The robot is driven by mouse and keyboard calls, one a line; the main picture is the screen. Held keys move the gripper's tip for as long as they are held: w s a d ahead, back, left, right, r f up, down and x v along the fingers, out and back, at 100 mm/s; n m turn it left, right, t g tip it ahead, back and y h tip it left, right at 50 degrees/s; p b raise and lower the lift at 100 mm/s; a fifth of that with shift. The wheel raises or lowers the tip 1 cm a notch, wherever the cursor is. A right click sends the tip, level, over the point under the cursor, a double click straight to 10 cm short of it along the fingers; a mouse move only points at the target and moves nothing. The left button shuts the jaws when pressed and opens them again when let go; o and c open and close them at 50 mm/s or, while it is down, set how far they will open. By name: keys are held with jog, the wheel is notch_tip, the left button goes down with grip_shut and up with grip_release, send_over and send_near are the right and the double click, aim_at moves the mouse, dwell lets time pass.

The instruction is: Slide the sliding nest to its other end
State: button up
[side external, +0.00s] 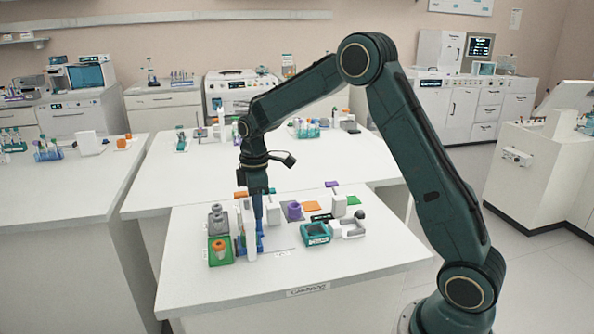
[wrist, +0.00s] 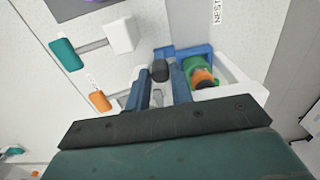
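The sliding nest appears to be the blue piece (wrist: 195,51) beside a white rail or wall (wrist: 237,88) in the wrist view. A green and orange part (wrist: 200,72) sits at it. In the side view the blue piece (side external: 241,246) is low at the front left, partly hidden by white uprights and my gripper. My gripper (wrist: 158,72) points down over this spot, its two fingers apart. A dark knob (wrist: 160,70) shows between the fingertips, with narrow gaps visible on both sides. My gripper in the side view (side external: 258,228) is close above the blue piece.
A green tray with an orange part (side external: 219,250) stands to the left. A purple cup (side external: 294,211), a teal holder (side external: 316,234) and a white fixture (side external: 348,228) stand to the right. The front right tabletop (side external: 370,262) is clear.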

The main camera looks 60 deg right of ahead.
jog(key=shift+o, duration=0.2)
jog(key=shift+r, duration=0.15)
jog(key=shift+r, duration=2.35)
jog(key=shift+s, duration=0.1)
jog(key=shift+s+a+r, duration=0.15)
jog(key=shift+s+r, duration=0.1)
jog(key=shift+r, duration=0.2)
jog(key=s+a+r+m+t, duration=0.2)
jog(key=s+a+r+m, duration=0.3)
jog(key=s, duration=0.6)
jog(key=s+a+r+m+t, duration=0.1)
jog(key=s+a+r+t, duration=0.1)
jog(key=s+r, duration=0.6)
jog(key=s+a+f+m+t, duration=0.1)
jog(key=s+f+m, duration=0.2)
jog(key=s, duration=0.7)
jog(key=shift+s+a+f+t, duration=0.2)
jog(key=shift+a+f+t, duration=0.1)
jog(key=shift+f, duration=0.15)
